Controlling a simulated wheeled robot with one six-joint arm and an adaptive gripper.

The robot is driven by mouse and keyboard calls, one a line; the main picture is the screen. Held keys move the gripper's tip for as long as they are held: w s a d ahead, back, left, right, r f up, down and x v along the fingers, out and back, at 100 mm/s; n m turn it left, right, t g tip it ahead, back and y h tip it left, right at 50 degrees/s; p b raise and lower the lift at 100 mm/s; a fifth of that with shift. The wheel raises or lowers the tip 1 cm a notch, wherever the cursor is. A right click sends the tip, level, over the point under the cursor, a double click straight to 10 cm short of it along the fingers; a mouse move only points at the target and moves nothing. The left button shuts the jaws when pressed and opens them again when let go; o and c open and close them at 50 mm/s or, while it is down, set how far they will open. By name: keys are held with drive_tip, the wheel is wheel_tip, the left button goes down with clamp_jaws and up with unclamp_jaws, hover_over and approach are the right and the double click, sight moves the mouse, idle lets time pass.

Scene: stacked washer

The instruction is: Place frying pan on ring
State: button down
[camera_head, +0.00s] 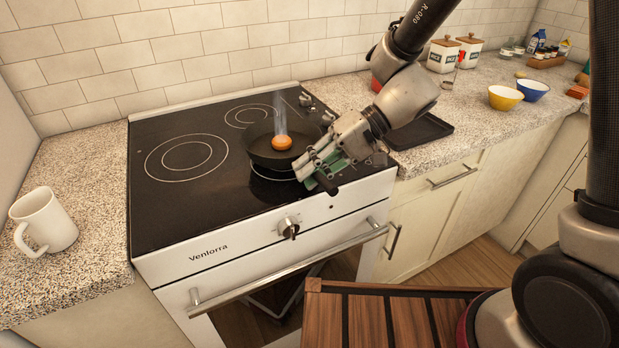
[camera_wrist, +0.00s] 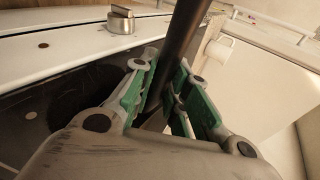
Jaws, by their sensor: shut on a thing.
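A dark frying pan (camera_head: 266,153) sits at the right side of the black glass cooktop (camera_head: 170,200), over the front right ring (camera_head: 268,174). The ring's front edge shows below the pan, and the rest is hidden. A round orange-brown item (camera_head: 281,143) lies in the pan with pale vapour above it. My gripper (camera_head: 312,170) is at the pan's right front side, shut on the handle. In the wrist view the dark pan handle (camera_wrist: 183,45) runs between the green-padded fingers of my gripper (camera_wrist: 165,88). I cannot tell whether the pan touches the glass.
A control knob (camera_head: 289,228) and an oven handle (camera_head: 290,265) are on the stove front. The left ring (camera_head: 186,157) is bare. A white mug (camera_head: 43,221) stands on the left counter. A black tray (camera_head: 425,131), canisters (camera_head: 444,54) and bowls (camera_head: 505,97) are on the right counter.

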drive_tip(key=shift+f, duration=1.35)
drive_tip(key=c, duration=1.4)
unclamp_jaws()
drive_tip(key=v, duration=1.2)
drive_tip(key=s+d+r+m+t+h, duration=0.1)
drive_tip(key=s+d+r+t+h, duration=0.1)
drive_tip(key=d, duration=0.8)
drive_tip(key=s+d+r+m+t+h, duration=0.1)
drive_tip(key=s+d+r+t+h, duration=0.2)
drive_tip(key=d, duration=0.7)
drive_tip(key=s+d+r+m+t+h, duration=0.2)
drive_tip(key=s+d+r+h, duration=0.3)
drive_tip(key=d, duration=0.5)
drive_tip(key=shift+s+d+t, duration=0.4)
drive_tip(key=shift+s+t, duration=0.3)
drive_tip(key=shift+s, duration=0.05)
